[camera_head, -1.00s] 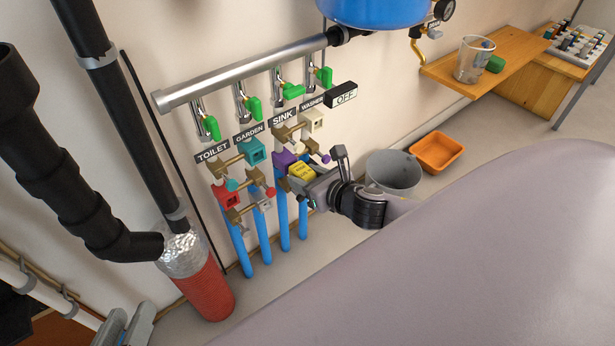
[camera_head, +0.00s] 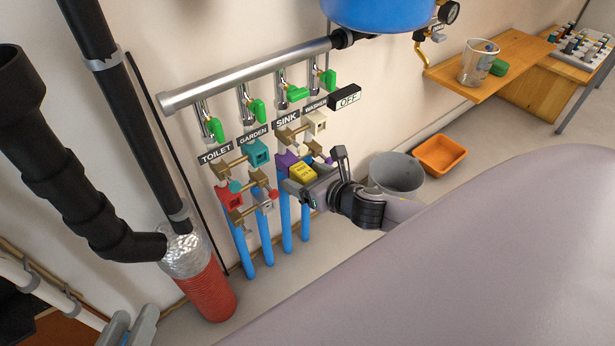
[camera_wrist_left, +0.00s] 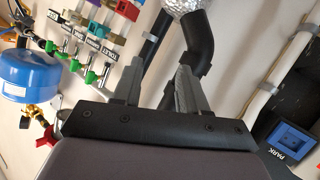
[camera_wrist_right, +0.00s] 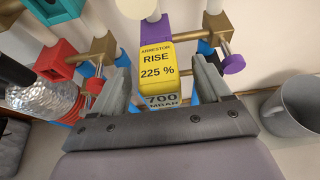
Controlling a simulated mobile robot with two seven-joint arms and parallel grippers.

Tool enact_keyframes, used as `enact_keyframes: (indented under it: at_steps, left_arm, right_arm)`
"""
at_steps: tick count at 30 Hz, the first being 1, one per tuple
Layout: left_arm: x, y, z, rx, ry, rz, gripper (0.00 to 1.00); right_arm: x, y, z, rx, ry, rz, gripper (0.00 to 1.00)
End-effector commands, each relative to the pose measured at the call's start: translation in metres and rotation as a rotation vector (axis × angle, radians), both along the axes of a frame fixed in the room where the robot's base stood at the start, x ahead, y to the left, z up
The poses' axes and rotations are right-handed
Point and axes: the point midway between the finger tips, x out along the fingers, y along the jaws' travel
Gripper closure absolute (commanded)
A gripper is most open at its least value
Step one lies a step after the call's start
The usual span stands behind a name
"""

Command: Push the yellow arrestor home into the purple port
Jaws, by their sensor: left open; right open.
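The yellow arrestor (camera_head: 303,173) is a block lettered "ARRESTOR RISE 225 %" in the right wrist view (camera_wrist_right: 157,62). It sits in front of the purple port (camera_head: 286,160), whose purple edge shows behind it in the right wrist view (camera_wrist_right: 146,52). I cannot tell how deep the arrestor sits. My right gripper (camera_wrist_right: 160,92) is open, with one finger on each side of the arrestor's near end. My left gripper (camera_wrist_left: 152,88) is open and empty, away from the port; its grey fingers show at the head view's lower left (camera_head: 130,332).
Red (camera_head: 229,198), teal (camera_head: 257,153) and cream (camera_head: 316,122) ports with brass valves crowd around the purple one. A purple knob (camera_wrist_right: 234,64) is close to my right finger. A grey bucket (camera_head: 396,176) and orange tub (camera_head: 440,154) stand to the right.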

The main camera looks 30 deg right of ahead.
Motion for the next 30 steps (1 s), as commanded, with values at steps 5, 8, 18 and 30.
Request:
enact_keyframes:
  at_steps: [5, 8, 18, 30]
  left_arm:
    - [-0.001, 0.009, -0.011, 0.053, 0.039, 0.026, 0.57]
    - [-0.001, 0.012, -0.005, 0.074, 0.024, 0.036, 0.57]
    - [-0.005, 0.019, -0.004, 0.120, 0.019, 0.049, 0.57]
    - [-0.008, 0.021, -0.009, 0.132, 0.029, 0.045, 0.57]
  right_arm:
    - [-0.026, -0.002, 0.013, -0.003, 0.003, 0.002, 0.23]
    - [-0.039, -0.003, 0.018, -0.002, 0.003, 0.001, 0.23]
    - [-0.064, -0.005, 0.027, -0.001, 0.000, 0.000, 0.23]
    - [-0.066, -0.005, 0.028, 0.000, -0.001, 0.000, 0.23]
